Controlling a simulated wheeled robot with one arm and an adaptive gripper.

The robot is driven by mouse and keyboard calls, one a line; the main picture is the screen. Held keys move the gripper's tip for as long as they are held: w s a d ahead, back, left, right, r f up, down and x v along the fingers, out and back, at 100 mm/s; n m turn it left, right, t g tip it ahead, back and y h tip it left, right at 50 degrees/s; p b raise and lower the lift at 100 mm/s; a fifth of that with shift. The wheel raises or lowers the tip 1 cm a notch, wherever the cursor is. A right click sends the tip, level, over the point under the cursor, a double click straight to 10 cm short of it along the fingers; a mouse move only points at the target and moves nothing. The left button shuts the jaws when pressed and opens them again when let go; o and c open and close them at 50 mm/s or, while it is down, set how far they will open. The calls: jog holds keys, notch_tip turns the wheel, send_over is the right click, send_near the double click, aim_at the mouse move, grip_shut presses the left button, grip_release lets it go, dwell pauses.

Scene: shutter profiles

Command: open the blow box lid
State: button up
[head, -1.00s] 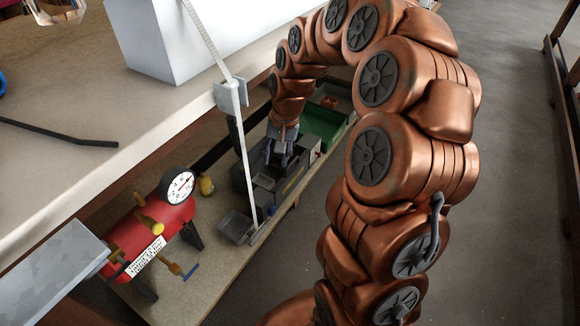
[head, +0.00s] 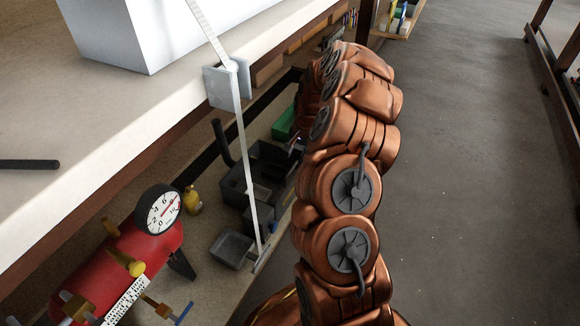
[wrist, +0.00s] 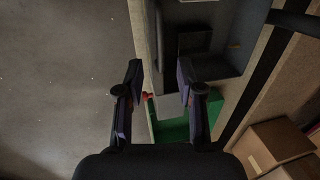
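A dark grey box with several recesses, which looks like the blow box, sits on the low shelf in the head view (head: 268,165). It also shows at the top of the wrist view (wrist: 228,55). I cannot tell which part is its lid or how the lid stands. My gripper (wrist: 159,70) is open and empty in the wrist view, its fingertips spread near the box's end and the shelf edge. A small red part (wrist: 147,97) shows between the fingers. In the head view, my arm hides the gripper.
A green bin (wrist: 172,130) lies beyond the box, partly behind the right finger. A small grey tray (head: 232,248) and a red tank with a gauge (head: 160,209) stand nearer. Cardboard boxes (wrist: 275,142) are at right. The floor (wrist: 65,80) is clear.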

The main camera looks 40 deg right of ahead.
aim_at(291, 170)
jog(key=f, duration=0.2)
jog(key=f+b, duration=0.1)
jog(key=f, duration=0.1)
jog(key=w+f+b, duration=0.1)
jog(key=f, duration=0.1)
jog(key=shift+a+f, duration=0.3)
jog(key=shift+a, duration=0.05)
grip_shut()
dwell(0.3)
